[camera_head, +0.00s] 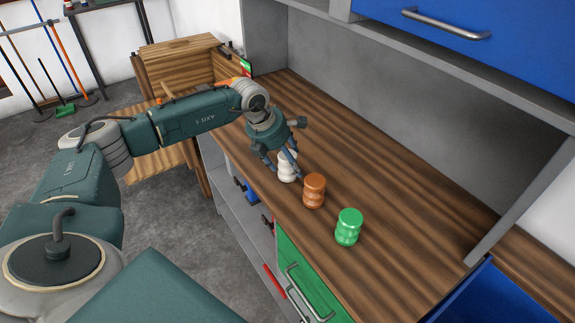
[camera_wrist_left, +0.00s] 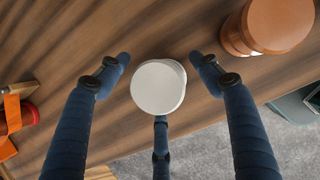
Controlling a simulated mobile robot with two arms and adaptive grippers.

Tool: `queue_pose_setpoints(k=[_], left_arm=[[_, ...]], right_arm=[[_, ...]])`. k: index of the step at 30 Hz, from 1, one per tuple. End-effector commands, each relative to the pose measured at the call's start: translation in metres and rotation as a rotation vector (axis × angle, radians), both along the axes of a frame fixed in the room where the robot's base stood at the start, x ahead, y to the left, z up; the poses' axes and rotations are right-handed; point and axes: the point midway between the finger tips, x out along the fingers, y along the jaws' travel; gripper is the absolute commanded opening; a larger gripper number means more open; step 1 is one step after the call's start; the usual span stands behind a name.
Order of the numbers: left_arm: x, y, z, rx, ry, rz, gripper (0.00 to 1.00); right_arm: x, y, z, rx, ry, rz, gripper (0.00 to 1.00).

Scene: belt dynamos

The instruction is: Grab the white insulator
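The white insulator (camera_head: 287,172) stands upright on the wooden worktop, at the left end of a row of three. My left gripper (camera_head: 282,168) is over it from above, with its blue fingers spread around it. In the left wrist view the round white top of the insulator (camera_wrist_left: 158,87) lies between the fingers. Gaps show between it and the two side fingers; the third finger is close at its lower edge, and I cannot tell whether it touches. My left gripper is open. My right gripper is not in view.
An orange-brown insulator (camera_head: 314,190) stands close to the right of the white one, and a green insulator (camera_head: 348,227) stands further right. Blue upper cabinets (camera_head: 450,45) hang above the worktop (camera_head: 400,240). The worktop behind the row is clear.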

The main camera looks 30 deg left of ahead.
Motion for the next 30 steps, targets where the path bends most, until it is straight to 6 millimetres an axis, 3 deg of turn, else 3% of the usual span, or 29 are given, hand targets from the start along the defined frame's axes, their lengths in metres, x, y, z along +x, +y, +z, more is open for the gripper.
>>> queue_pose_setpoints(k=[1, 7, 20, 26, 30], left_arm=[[0.000, 0.000, 0.000, 0.000, 0.000, 0.000, 0.52], [0.000, 0.000, 0.000, 0.000, -0.001, 0.000, 0.12], [0.002, 0.000, 0.012, -0.001, -0.006, 0.000, 0.12], [0.003, 0.000, 0.045, -0.002, -0.010, 0.001, 0.12], [0.003, -0.001, 0.084, -0.002, -0.013, 0.000, 0.12]], right_arm=[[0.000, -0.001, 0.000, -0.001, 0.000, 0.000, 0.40], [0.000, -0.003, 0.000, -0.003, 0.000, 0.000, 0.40], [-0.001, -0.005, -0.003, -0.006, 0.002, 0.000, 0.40], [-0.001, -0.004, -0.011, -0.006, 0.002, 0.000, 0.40], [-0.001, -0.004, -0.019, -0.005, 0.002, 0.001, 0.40]])
